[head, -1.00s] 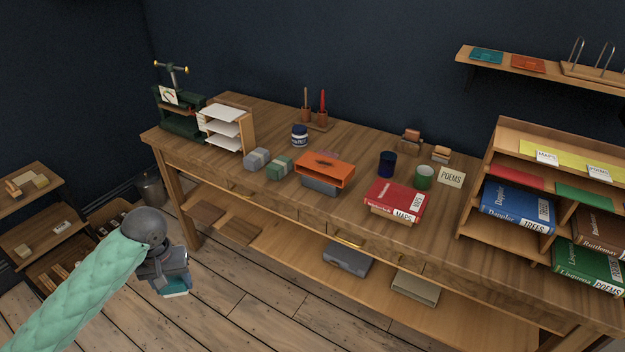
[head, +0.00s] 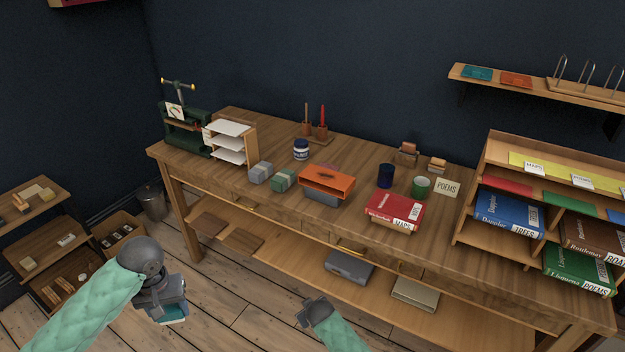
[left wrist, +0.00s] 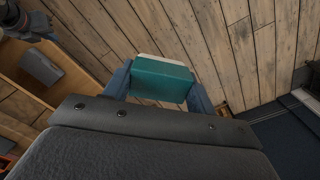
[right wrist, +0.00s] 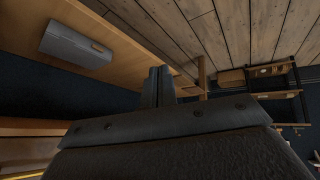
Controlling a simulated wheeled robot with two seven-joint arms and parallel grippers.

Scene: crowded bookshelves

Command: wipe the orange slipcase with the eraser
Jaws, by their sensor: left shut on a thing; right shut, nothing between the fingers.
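The orange slipcase (head: 328,181) lies on the workbench with its open side facing the front, on top of a grey block (head: 322,196). The eraser (left wrist: 160,80) is a teal block with a pale edge. My left gripper (head: 174,312) is shut on the eraser, low over the floor in front of the bench; the fingers (left wrist: 155,88) flank it in the left wrist view. My right gripper (head: 312,308) is shut and empty, below bench-top height in front of the bench. Its closed fingers show in the right wrist view (right wrist: 158,84).
A book rack (head: 500,240) stands at right. The lower shelf holds a grey box (head: 349,267).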

